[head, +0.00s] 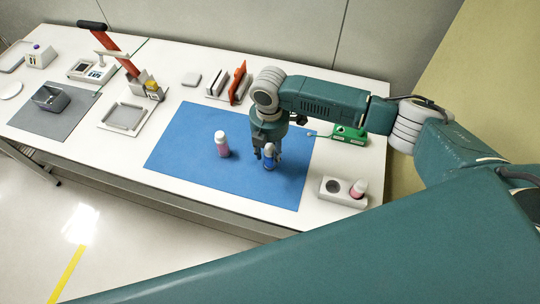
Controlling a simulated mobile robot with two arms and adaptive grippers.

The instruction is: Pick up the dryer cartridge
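A small white and dark blue cartridge (269,164) stands upright on the blue mat (190,135); I take it for the dryer cartridge, though no label is readable. My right gripper (266,154) points down at its upper part, with fingers beside it. Whether the fingers press on it is too small to tell. My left gripper is not in view.
A rack with orange plates (238,82) stands behind the mat. The mat's front left is clear.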

